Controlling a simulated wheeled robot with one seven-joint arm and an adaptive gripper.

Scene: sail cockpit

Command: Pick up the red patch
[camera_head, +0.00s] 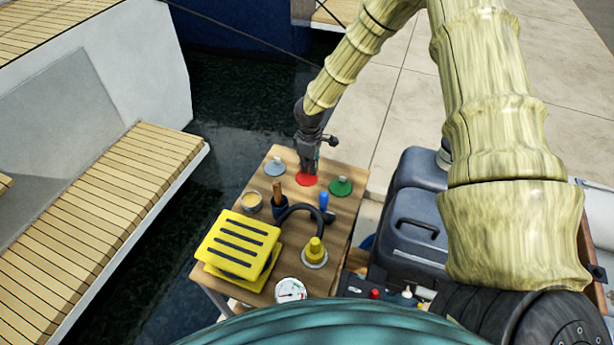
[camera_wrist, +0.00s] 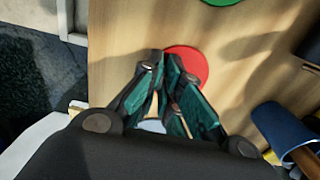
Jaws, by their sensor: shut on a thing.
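The red patch (camera_head: 305,180) is a flat round disc near the far edge of the wooden table. It also shows in the wrist view (camera_wrist: 191,66), partly behind my fingertips. My gripper (camera_head: 311,171) points down over the patch, its fingers close together at the patch's edge in the wrist view (camera_wrist: 163,60). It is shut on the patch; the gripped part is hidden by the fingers. The disc appears at or very near the tabletop; I cannot tell whether it touches.
On the wooden table (camera_head: 313,219), a grey patch (camera_head: 274,168) lies left of the red one and a green patch (camera_head: 341,187) right. Dark water lies left.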

